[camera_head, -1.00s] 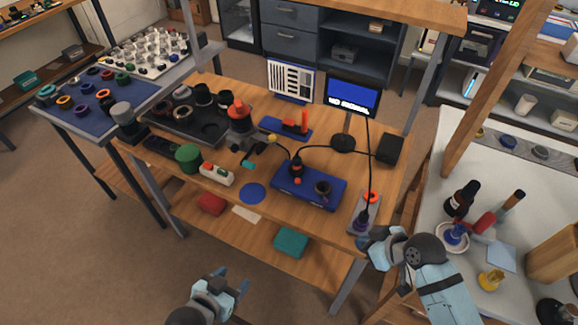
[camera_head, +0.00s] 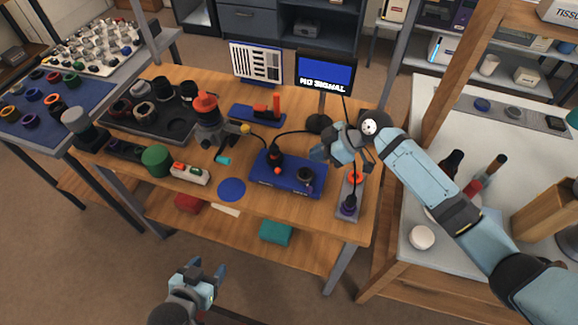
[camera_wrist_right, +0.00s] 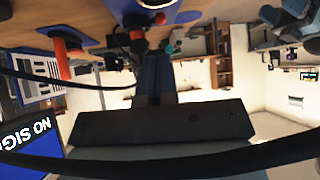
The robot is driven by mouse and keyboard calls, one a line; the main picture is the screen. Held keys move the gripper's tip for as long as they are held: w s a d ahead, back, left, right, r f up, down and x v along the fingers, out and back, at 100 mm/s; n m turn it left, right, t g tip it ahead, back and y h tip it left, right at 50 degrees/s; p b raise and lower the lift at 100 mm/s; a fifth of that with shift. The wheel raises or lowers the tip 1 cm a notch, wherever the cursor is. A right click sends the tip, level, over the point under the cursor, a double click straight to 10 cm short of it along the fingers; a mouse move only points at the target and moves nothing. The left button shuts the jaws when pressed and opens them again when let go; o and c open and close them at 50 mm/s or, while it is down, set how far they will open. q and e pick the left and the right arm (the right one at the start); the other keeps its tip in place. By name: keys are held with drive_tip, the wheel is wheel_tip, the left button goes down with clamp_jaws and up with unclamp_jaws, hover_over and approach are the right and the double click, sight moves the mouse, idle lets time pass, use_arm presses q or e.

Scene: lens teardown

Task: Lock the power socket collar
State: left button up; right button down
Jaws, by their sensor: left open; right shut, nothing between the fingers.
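A narrow grey plate (camera_head: 341,212) lies at the right end of the wooden bench. It carries an orange ring (camera_head: 355,178) and a dark purple socket-like part (camera_head: 348,207); I cannot tell which is the power socket collar or whether it is locked. My right gripper (camera_head: 318,154) is shut and empty, above the bench behind the plate, between the blue base unit and the monitor stand. Its closed fingers also show in the right wrist view (camera_wrist_right: 155,85). My left gripper (camera_head: 207,274) is open and empty, in front of the bench.
A blue base unit (camera_head: 262,178) with cables stands left of the plate. The monitor (camera_head: 325,72) reads "NO SIGNAL", and a dark cable hangs near my right gripper. An orange-topped device (camera_head: 207,118) stands further left. A white side table (camera_head: 408,250) is at the right.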

sight(281, 172)
drive_tip(key=p+x, duration=0.1)
drive_tip(key=x, duration=0.9)
use_arm(q)
drive_tip(key=shift+r, duration=0.4)
